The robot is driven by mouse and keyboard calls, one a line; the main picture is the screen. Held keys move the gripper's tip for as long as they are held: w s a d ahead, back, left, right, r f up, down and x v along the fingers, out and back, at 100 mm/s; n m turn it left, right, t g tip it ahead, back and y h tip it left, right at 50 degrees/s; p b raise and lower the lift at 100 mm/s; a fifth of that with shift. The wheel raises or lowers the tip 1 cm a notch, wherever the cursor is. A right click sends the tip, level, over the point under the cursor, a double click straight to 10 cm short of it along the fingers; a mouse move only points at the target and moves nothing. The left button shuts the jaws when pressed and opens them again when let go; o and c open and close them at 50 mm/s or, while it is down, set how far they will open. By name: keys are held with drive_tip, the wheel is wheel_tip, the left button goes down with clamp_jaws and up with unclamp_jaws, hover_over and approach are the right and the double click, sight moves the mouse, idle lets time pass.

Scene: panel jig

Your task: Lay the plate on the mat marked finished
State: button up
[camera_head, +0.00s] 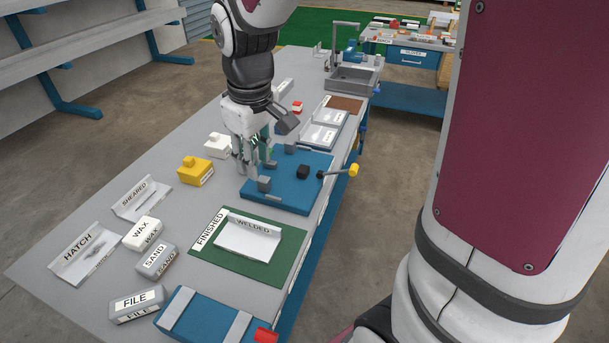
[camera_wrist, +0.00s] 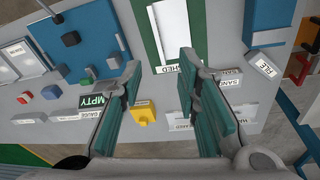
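A bent light-grey plate marked WELDED (camera_head: 247,240) lies on the green mat marked FINISHED (camera_head: 208,250), inside its edges. Plate (camera_wrist: 172,32) and mat (camera_wrist: 142,30) also show at the top of the wrist view. The blue jig (camera_head: 296,200) has dark blocks and a yellow-knobbed lever; no plate shows on it. My gripper (camera_head: 248,165) is above the table by the jig's far left edge, apart from the plate. In the wrist view its green-padded fingers (camera_wrist: 160,105) stand wide apart with nothing held between them.
Blocks marked WAX (camera_head: 142,233), SAND (camera_head: 157,262) and FILE (camera_head: 136,304) stand left of the mat. Plates marked HATCH (camera_head: 85,255) and SHEARED (camera_head: 141,198) lie nearby. A yellow block (camera_head: 195,170) is left of my gripper. A blue fixture (camera_head: 205,325) is at the front.

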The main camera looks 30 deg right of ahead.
drive_tip(key=s+r+m+t, duration=0.1)
drive_tip(key=s+r, duration=0.3)
drive_tip(key=s, duration=0.5)
drive_tip(key=s+r+m+t, duration=0.2)
drive_tip(key=s+r+m, duration=0.1)
drive_tip(key=s, duration=0.6)
drive_tip(key=shift+r+m, duration=0.3)
drive_tip(key=shift+r, duration=0.35)
drive_tip(key=shift+a, duration=0.1)
